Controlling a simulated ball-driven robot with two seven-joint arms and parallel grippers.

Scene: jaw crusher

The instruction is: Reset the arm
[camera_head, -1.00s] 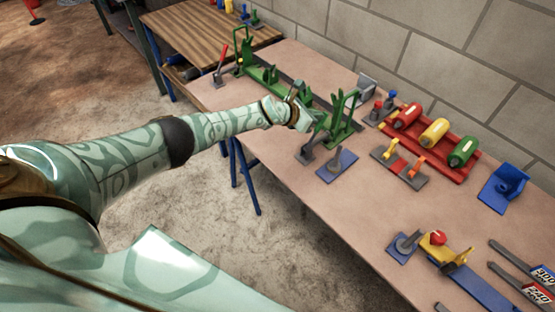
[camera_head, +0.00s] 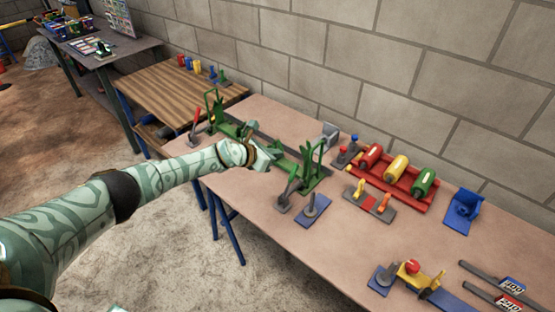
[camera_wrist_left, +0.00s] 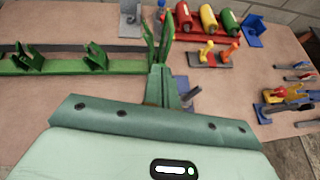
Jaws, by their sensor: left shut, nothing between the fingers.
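My left arm reaches in from the left, and its gripper (camera_head: 264,160) is over the table beside the long green mechanism (camera_head: 288,164). The gripper is shut and empty. In the left wrist view the closed green fingers (camera_wrist_left: 163,86) point at the table, and the mechanism's green upright levers (camera_wrist_left: 160,42) stand just beyond them. I cannot tell whether the fingers touch the mechanism. In the head view its tall green bracket (camera_head: 315,163) stands to the right of the gripper. My right gripper is not in view.
The pinkish table (camera_head: 265,217) also holds a red rack (camera_head: 413,191) of coloured cylinders, orange-handled levers (camera_head: 370,202), a blue bracket (camera_head: 463,208) and a red-knobbed yellow device (camera_head: 414,274). A wooden table (camera_head: 165,87) and a block wall (camera_head: 340,70) lie behind.

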